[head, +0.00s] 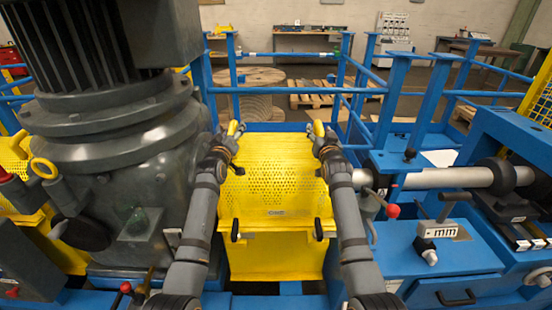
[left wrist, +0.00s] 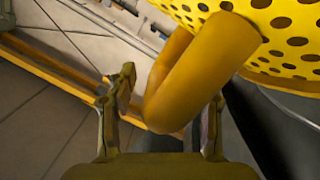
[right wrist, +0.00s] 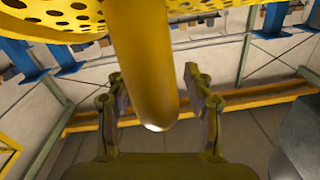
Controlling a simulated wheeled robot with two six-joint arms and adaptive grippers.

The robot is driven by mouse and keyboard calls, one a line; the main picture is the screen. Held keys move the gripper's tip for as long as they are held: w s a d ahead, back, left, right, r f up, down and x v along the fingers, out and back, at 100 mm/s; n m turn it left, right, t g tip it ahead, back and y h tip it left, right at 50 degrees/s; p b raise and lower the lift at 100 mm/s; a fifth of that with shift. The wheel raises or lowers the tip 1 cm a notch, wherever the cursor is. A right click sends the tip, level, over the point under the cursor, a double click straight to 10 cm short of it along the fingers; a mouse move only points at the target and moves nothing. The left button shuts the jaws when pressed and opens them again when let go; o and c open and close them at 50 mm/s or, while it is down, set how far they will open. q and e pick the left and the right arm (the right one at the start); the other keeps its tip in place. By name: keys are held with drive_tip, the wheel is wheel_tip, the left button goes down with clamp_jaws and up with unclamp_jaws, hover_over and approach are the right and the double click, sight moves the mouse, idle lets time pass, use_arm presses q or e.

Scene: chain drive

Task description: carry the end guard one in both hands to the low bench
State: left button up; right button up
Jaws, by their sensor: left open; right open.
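The end guard one (head: 276,170) is a yellow perforated metal cover at the middle of the head view, between the big grey motor housing and the blue bench on the right. It has a yellow bar handle at each upper side. My left gripper (head: 236,136) is at the left handle; in the left wrist view the handle (left wrist: 205,70) lies between the open fingers (left wrist: 165,115). My right gripper (head: 324,136) is at the right handle; in the right wrist view the handle (right wrist: 147,70) hangs between the open fingers (right wrist: 160,110). Whether any finger touches a handle I cannot tell.
The grey motor (head: 110,130) stands close on the left. A blue bench (head: 450,255) with a steel shaft (head: 440,178) and hand tools is on the right. Blue railings (head: 275,90) stand behind the guard. Pallets (head: 335,95) and a far workbench (head: 305,42) lie beyond.

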use_arm(q)
drive_tip(key=shift+w, duration=0.65)
use_arm(e)
drive_tip(key=shift+w, duration=0.65)
use_arm(q)
drive_tip(key=shift+c, duration=0.4)
use_arm(e)
drive_tip(key=shift+c, duration=0.4)
use_arm(q)
clamp_jaws()
use_arm(e)
clamp_jaws()
